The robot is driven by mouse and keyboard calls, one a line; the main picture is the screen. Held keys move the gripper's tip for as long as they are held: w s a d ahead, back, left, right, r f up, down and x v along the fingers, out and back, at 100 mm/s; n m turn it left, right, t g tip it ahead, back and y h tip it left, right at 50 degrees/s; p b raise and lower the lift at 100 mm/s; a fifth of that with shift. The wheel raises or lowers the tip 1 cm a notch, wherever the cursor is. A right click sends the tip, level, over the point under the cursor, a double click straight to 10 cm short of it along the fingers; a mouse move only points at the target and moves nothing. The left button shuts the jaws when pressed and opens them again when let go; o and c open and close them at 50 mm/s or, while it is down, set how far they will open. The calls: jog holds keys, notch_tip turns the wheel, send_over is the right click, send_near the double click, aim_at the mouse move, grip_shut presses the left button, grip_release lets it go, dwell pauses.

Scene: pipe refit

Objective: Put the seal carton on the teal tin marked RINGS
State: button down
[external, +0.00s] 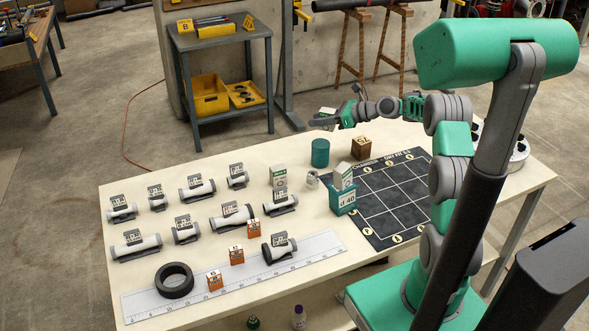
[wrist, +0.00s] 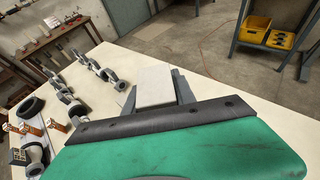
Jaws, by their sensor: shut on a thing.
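My gripper (external: 325,121) is shut on a small pale carton (external: 328,112) and holds it in the air above the far part of the table. In the wrist view the carton (wrist: 153,86) shows as a plain pale face between the two grey fingers. A round teal tin (external: 320,153) stands on the table below the gripper in the external view, apart from the carton. No marking on the tin is readable from here, and its top looks bare. The tin does not show in the wrist view.
A brown box (external: 361,148) stands right of the tin. Several pipe pieces on holders fill the left. A dark gridded mat (external: 386,208) lies at right.

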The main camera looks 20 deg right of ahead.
send_over(314, 142)
jog(key=f, duration=0.5)
jog(key=shift+w+f, duration=0.1)
jog(key=shift+w, duration=0.1)
jog(key=shift+f+p, duration=0.45)
jog(key=shift+f, duration=1)
jog(key=shift+f, duration=0.15)
jog(key=c, duration=1)
grip_release()
jog(key=shift+c, duration=0.2)
jog(key=shift+s+r, duration=0.1)
jog(key=shift+r, duration=0.1)
jog(key=b+v, duration=0.1)
jog(key=v, duration=1)
jog(key=shift+s+d+r, duration=0.2)
jog(key=shift+s+d, duration=0.05)
jog(key=shift+d, duration=0.05)
